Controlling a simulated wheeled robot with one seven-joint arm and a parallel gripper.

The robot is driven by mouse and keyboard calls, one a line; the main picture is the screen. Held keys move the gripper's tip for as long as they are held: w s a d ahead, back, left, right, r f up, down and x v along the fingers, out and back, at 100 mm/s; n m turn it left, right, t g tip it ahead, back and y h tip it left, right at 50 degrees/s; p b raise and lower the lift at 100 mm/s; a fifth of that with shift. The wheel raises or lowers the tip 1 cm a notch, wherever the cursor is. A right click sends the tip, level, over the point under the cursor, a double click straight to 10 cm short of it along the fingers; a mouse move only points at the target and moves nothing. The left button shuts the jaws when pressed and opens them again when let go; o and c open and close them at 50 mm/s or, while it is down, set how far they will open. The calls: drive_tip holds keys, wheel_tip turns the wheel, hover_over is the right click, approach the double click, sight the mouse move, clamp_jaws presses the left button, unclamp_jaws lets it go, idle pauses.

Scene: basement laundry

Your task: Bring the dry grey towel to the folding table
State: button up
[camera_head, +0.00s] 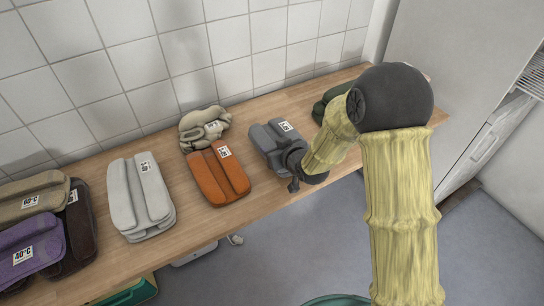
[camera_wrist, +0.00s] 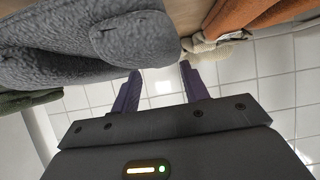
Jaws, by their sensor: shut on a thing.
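The grey towel (camera_head: 268,143) is folded in long rolls and has a small white label too small to read. It is at the front part of the wooden counter, right of an orange towel. My gripper (camera_head: 294,170) is at its right front end, shut on it. In the wrist view the grey towel (camera_wrist: 70,62) fills the upper left, and the fingers of my gripper (camera_wrist: 160,78) reach its edge. The exact contact at the fingertips is partly hidden. I cannot tell whether the towel is lifted. No separate folding table can be made out.
A dark green towel (camera_head: 328,100) lies behind my arm. A tiled wall (camera_head: 170,50) backs the counter. Open floor (camera_head: 270,265) lies in front.

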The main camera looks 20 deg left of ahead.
wheel_tip(320, 180, down, 4)
drive_tip(key=shift+r, duration=0.15)
idle(0.4)
drive_tip(key=o, duration=1.1)
drive_tip(key=v, duration=1.2)
